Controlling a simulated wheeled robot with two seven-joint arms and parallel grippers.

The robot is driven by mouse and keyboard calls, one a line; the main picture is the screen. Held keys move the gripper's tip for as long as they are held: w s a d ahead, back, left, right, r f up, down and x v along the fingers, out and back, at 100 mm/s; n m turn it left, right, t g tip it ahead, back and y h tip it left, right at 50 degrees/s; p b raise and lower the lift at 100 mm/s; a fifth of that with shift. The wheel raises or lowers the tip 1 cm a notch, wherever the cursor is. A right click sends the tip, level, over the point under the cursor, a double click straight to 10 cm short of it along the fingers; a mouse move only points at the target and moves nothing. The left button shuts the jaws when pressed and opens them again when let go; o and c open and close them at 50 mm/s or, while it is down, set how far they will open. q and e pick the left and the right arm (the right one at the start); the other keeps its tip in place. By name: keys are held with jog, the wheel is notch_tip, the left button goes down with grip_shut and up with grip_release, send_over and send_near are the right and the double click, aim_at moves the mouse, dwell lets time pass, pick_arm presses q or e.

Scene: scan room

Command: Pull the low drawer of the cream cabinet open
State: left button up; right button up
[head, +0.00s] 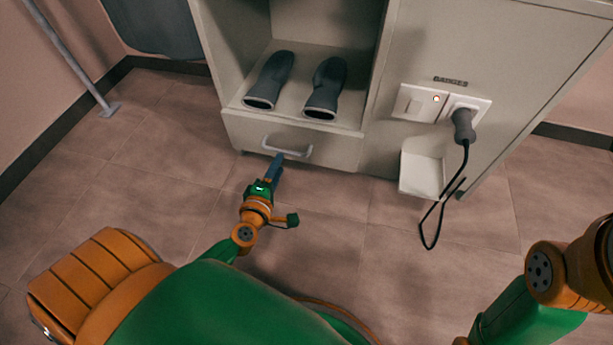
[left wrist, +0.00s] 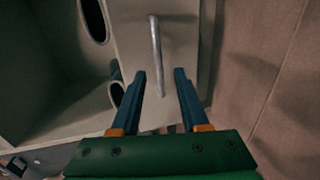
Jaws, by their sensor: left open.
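The cream cabinet (head: 376,120) stands ahead of me. Its low drawer (head: 235,130) is under the open shelf with the boots, and its front looks flush with the cabinet. A pale grey bar handle (head: 299,154) is on the drawer front. My left gripper (head: 278,160) is just in front of the handle, with its fingers open and nothing held. In the left wrist view, the handle (left wrist: 155,40) runs lengthwise, and its lower end shows between the spread fingertips (left wrist: 160,74). I cannot tell how deep the fingers reach. My right gripper is out of view.
Two grey boots (head: 270,80) (head: 327,85) lie on the shelf above the drawer. A plug (head: 463,125) with a hanging black cable and a white open box (head: 421,172) are on the cabinet's right side. Floor in front of the drawer is clear except for my arm.

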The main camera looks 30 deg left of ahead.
aim_at(286, 152)
pick_arm(q)
jog(key=b+x, duration=0.2)
jog(key=x, duration=0.5)
jog(key=shift+a, duration=0.1)
grip_shut()
dwell(1.1)
